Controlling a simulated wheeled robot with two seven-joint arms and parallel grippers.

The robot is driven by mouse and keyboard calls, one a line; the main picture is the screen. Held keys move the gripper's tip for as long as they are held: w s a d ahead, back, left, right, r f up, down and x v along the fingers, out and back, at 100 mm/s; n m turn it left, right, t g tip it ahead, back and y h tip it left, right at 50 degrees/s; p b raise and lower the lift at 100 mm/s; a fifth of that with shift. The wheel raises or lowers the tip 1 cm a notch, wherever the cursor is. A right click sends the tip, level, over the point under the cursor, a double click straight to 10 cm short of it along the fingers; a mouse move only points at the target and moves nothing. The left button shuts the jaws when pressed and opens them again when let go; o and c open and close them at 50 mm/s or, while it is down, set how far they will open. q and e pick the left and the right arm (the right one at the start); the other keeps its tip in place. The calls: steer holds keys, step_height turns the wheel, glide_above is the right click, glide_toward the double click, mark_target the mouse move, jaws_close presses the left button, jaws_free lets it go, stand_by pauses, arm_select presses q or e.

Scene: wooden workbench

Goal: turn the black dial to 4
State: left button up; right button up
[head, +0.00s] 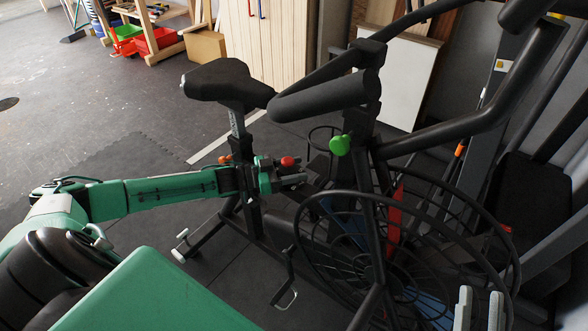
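I cannot make out a black dial or any numbers. A black exercise bike (345,98) with a spoked wheel cage stands in front of me. It carries a green knob (340,145). A red knob (287,162) shows just at the end of my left arm. My green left arm reaches in from the left, and its gripper (293,180) is beside the bike's frame below the seat. Its fingertips are small and overlap dark parts, so its opening is unclear. My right gripper (479,310) shows at the bottom right, two pale fingers apart with no object seen between them.
The bike's black seat (226,82) and thick padded bars stand above my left gripper. The wheel cage (312,240) lies between my two grippers. Another dark machine (535,190) stands at the right. The grey floor (90,100) at left is largely clear.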

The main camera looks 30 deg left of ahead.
arm_select(q)
steer(key=o, duration=0.3)
steer(key=shift+s+a, duration=0.3)
steer(key=p+v, duration=0.2)
steer(key=v, duration=1.1)
steer(key=shift+p, duration=0.3)
arm_select(e)
steer(key=s+a+f+g, duration=0.3)
steer(key=f+g, duration=0.4)
steer(key=f, duration=0.4)
steer(key=shift+f+h, duration=0.3)
steer(key=shift+f, duration=0.05)
steer(key=shift+s+a, duration=0.1)
